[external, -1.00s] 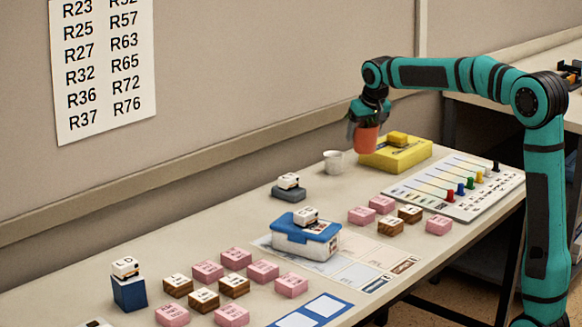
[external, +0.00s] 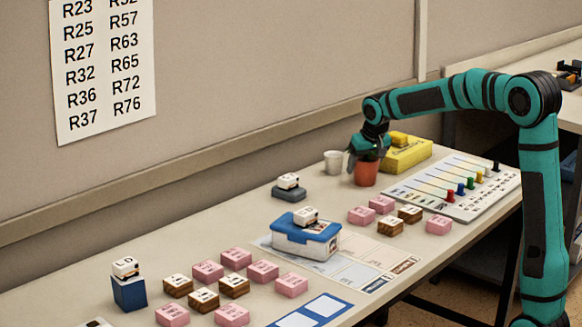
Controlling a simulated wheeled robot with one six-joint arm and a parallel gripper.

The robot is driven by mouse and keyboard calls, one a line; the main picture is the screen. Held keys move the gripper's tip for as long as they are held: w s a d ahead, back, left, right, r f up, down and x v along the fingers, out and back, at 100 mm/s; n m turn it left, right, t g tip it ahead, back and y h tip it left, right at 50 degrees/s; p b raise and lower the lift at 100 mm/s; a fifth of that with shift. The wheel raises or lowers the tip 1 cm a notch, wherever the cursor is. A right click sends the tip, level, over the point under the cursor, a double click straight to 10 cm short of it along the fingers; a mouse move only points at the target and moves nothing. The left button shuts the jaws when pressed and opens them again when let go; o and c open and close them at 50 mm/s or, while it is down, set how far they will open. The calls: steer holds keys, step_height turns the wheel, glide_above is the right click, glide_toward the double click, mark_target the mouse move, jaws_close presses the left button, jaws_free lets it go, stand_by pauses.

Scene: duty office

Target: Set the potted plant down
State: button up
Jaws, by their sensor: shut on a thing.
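The potted plant (external: 366,174) is a terracotta-coloured pot, upright, at the back of the table beside the yellow box. Its base looks to be at the tabletop, though I cannot tell whether it touches. My gripper (external: 368,158) comes down from above and is shut on the pot's upper part. The plant's leaves are mostly hidden by the gripper and wrist.
A white cup (external: 333,162) stands just left of the pot. A yellow box (external: 408,155) is close behind right, and a board with coloured pegs (external: 455,190) lies to the right. Pink blocks (external: 361,215) and a blue-lidded box (external: 306,232) are nearer. Bare table lies in front of the pot.

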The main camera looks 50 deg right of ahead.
steer(key=o, duration=1.3)
steer(key=v, duration=1.1)
steer(key=shift+s+r, duration=0.2)
steer(key=shift+r, duration=0.15)
steer(key=shift+s+r, duration=0.1)
steer(key=shift+r, duration=0.1)
